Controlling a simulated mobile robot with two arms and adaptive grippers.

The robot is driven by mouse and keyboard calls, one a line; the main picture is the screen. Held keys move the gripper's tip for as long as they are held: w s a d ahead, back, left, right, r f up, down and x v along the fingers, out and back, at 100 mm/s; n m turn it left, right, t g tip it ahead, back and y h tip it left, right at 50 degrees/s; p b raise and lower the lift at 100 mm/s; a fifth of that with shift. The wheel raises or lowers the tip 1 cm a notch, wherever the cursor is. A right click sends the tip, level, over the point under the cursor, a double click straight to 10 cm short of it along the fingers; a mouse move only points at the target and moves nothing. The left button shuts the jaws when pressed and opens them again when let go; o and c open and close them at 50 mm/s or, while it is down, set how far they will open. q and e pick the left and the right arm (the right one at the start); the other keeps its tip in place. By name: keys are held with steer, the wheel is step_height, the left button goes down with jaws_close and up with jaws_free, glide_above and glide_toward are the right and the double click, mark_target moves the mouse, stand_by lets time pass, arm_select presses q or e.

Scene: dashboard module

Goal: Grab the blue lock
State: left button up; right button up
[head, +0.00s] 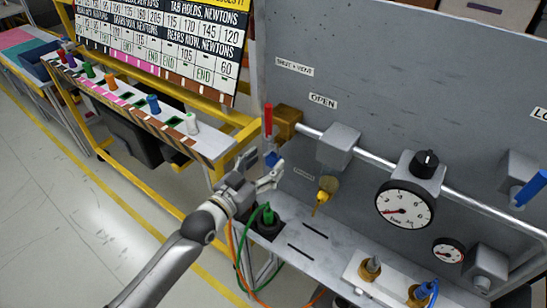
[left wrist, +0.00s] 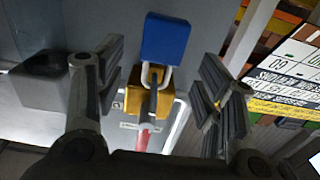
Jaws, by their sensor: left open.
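The blue lock (left wrist: 166,38) shows in the left wrist view as a blue block with a pale metal shackle, in front of a yellow block (left wrist: 134,98). In the head view the blue lock (head: 272,159) is a small blue patch, partly hidden by my left gripper (head: 276,175). In the left wrist view my left gripper (left wrist: 162,58) is open, with one finger on each side of the lock's shackle area. I see no finger touching the lock. My right gripper is not in view.
A grey panel (head: 390,80) carries a pipe, a red handle (head: 268,119), a hanging yellow tag (head: 325,192) and a large gauge (head: 404,205). A green plug (head: 267,215) with cables is just below my gripper. A rack (head: 140,110) with coloured pieces stands left.

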mark_target(271, 157)
arm_select(q)
steer(key=shift+p+x, duration=0.6)
steer(key=shift+x, duration=1.65)
steer(key=shift+f, duration=0.1)
steer(key=shift+c, duration=0.2)
steer(key=c, duration=1.1)
